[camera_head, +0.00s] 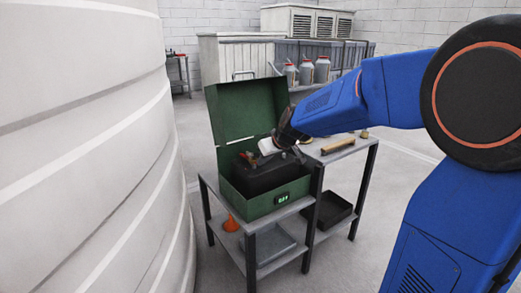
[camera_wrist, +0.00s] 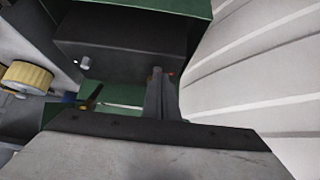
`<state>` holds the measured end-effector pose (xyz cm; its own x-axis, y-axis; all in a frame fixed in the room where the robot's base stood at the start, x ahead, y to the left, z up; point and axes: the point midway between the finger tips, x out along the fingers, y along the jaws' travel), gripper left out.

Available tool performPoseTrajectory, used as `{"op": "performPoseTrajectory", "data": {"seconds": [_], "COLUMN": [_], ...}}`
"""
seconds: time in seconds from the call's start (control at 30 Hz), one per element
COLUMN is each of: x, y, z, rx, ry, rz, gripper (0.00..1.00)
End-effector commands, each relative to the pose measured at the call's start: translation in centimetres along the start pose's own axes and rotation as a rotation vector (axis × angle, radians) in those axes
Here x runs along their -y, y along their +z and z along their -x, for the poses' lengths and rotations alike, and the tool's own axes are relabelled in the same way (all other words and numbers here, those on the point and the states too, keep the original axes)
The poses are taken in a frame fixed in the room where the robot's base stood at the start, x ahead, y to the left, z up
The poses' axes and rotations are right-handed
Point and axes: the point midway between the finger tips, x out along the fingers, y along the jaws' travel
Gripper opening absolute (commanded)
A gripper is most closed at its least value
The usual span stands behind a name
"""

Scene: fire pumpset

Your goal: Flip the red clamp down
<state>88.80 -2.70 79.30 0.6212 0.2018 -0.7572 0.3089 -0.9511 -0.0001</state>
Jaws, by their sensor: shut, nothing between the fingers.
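A green box (camera_head: 228,188) with its lid raised stands on a metal table and holds a black battery-like block (camera_head: 262,178). The block also shows in the wrist view (camera_wrist: 120,48). A small reddish part (camera_head: 248,156) at its back left may be the red clamp; its pose is too small to tell. In the wrist view only a tiny red spot (camera_wrist: 171,73) shows beside my fingertips, the rest hidden. My gripper (camera_head: 262,152) is over the block inside the box. Its fingers (camera_wrist: 160,90) are together with nothing between them, close to the block's edge; contact cannot be told.
A large white ribbed tank (camera_head: 90,130) stands close on the left. The raised lid (camera_head: 240,108) stands behind my gripper. A second table on the right bears a wooden-handled tool (camera_head: 338,146). An orange funnel (camera_head: 231,224) and a black tray (camera_head: 332,210) sit below.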

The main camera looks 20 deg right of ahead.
Motion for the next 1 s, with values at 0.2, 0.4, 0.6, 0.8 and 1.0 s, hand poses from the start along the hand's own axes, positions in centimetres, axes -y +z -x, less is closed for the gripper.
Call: {"op": "performPoseTrajectory", "data": {"seconds": [0.2, 0.4, 0.6, 0.8, 1.0], "x": [0.0, 0.0, 0.0, 0.1, 0.1], "y": [2.0, 3.0, 3.5, 3.8, 3.9], "z": [-1.4, -2.2, -2.6, -2.8, -2.9], "rx": [0.001, 0.001, 0.005, 0.009, 0.013], "ry": [0.000, 0.000, -0.001, -0.003, -0.004], "rz": [0.000, -0.001, 0.000, -0.001, -0.001], "gripper": [0.00, 0.00, 0.00, 0.00, 0.00]}}
